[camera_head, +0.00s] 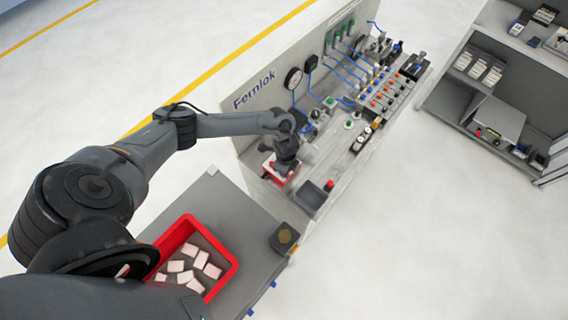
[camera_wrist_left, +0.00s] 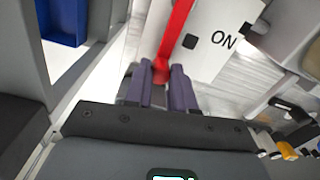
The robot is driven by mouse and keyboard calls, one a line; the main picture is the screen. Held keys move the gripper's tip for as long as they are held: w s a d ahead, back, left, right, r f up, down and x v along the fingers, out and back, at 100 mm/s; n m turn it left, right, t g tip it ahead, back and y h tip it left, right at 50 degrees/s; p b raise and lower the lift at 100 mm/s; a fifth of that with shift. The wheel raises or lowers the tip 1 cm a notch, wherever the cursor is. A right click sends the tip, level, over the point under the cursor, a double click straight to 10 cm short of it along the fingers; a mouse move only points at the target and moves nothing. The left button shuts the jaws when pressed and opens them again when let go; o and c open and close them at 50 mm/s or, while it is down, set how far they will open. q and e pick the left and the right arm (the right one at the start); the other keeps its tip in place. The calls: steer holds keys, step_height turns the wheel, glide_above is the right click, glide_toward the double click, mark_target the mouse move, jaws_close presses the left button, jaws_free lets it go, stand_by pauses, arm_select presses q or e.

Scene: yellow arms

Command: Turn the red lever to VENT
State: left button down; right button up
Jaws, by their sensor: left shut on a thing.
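In the left wrist view the red lever (camera_wrist_left: 177,35) runs from the top edge down to my left gripper (camera_wrist_left: 163,72). The two purple-grey fingers are shut on its rounded red end. A white plate behind the lever bears a black square and the word ON to the right of it. No VENT label can be read. In the head view my left gripper (camera_head: 284,166) is at the near left end of the workbench, over a small red and white part (camera_head: 280,178); the gripper's wrist hides most of the lever area. My right gripper is not in view.
The Fernlok bench panel (camera_head: 254,90) carries gauges, blue tubes and valves. A grey tray (camera_head: 311,197) and a red-topped item (camera_head: 329,185) stand close right of the gripper. A red bin (camera_head: 225,251) with white pieces is on the near table. Shelves (camera_head: 450,90) stand at right.

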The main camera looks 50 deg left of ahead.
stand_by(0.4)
arm_select(q)
steer(key=c, duration=0.9)
jaws_free()
steer(key=shift+c, duration=0.2)
step_height(320, 180, up, 11)
